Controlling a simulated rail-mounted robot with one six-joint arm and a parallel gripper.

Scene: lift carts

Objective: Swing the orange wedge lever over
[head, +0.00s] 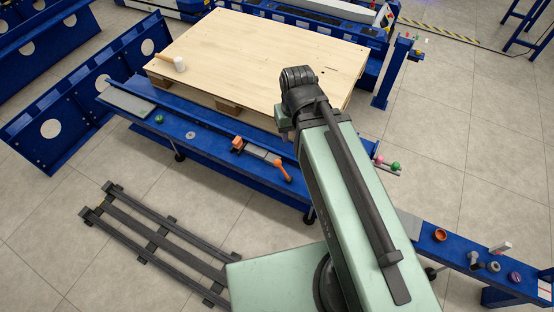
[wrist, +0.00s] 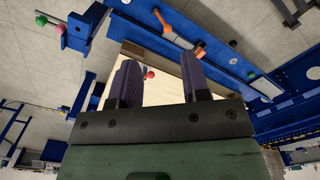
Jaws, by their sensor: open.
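The orange lever (head: 283,171) is a short bar with a rounded end on the blue rail of the lift cart, right of a grey plate. In the wrist view the lever (wrist: 162,20) shows beyond and above the fingertips, apart from them. An orange block (head: 238,143) sits at the plate's other end; it also shows in the wrist view (wrist: 199,50). I cannot tell for sure which orange part is the wedge. My gripper (wrist: 158,62) is open, with two dark fingers apart and nothing held. In the head view its fingers are hidden behind my arm.
A wooden pallet deck (head: 262,58) lies behind the blue rail (head: 205,140), with a white-headed mallet (head: 178,64) on it. Pink and green knobs (head: 387,163) stick out at the right. A blue bench (head: 465,258) holds small parts. A dark rack (head: 150,240) lies on the floor.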

